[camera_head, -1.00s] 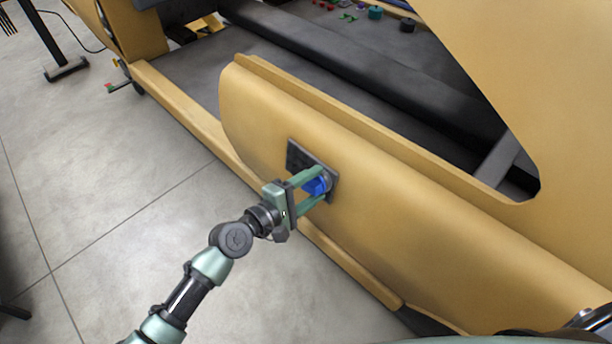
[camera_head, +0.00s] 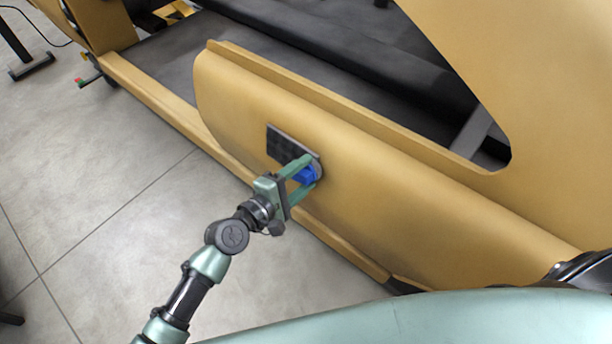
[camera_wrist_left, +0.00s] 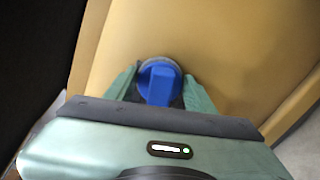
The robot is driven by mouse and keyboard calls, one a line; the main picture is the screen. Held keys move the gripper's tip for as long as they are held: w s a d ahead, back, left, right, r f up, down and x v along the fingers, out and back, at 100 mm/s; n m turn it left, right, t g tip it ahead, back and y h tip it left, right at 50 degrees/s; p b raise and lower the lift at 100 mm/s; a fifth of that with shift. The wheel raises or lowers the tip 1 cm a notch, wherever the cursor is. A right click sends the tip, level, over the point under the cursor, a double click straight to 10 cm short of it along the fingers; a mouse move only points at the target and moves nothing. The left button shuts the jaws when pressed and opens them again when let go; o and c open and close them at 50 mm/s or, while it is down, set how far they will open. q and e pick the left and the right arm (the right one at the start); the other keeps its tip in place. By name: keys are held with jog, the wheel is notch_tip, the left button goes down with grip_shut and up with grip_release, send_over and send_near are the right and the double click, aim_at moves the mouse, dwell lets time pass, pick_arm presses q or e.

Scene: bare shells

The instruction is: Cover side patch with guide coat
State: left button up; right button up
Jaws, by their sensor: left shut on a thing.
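The side patch (camera_head: 284,145) is a dark rectangle on the yellow car side panel (camera_head: 235,95). Its left part shows dark; its right end is partly hidden by my gripper and the thing in it. My left gripper (camera_head: 308,176) is shut on a blue applicator (camera_head: 304,175) with a grey round base, held against or very close to the right end of the patch. In the left wrist view the blue applicator (camera_wrist_left: 160,82) sits between the green fingers, its grey disc facing the yellow panel. Contact cannot be told for sure. My right gripper is not in view.
The yellow body shell has a large opening with a dark grey floor (camera_head: 190,60) behind the panel. A yellow sill (camera_head: 160,100) runs along the bottom. A stand foot (camera_head: 30,67) is at the upper left.

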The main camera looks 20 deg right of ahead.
aim_at(270, 139)
pick_arm(q)
jog(key=shift+w+a+b, duration=0.55)
jog(key=shift+w+a, duration=0.2)
jog(key=shift+w, duration=0.35)
jog(key=w+a+b, duration=0.1)
jog(key=w+a, duration=0.1)
jog(key=shift+w+b, duration=0.3)
jog(key=shift+b, duration=0.1)
jog(key=shift+w+a+f+b, duration=0.15)
jog(key=shift+w+a+b, duration=0.2)
jog(key=shift+w+b, duration=0.25)
jog(key=shift+w+a+b, duration=0.45)
jog(key=shift+w+a, duration=0.15)
jog(key=shift+w, duration=0.25)
jog(key=shift+w+a+b, duration=0.45)
jog(key=shift+w+b, duration=0.2)
jog(key=shift+w+a+b, duration=0.4)
jog(key=shift+w+a, duration=0.1)
jog(key=shift+w, duration=0.15)
jog(key=shift+w+a+b, duration=0.55)
jog(key=shift+w+b, duration=0.25)
jog(key=shift+w+a+b, duration=0.3)
jog(key=shift+w+a, duration=0.05)
jog(key=shift+w, duration=0.2)
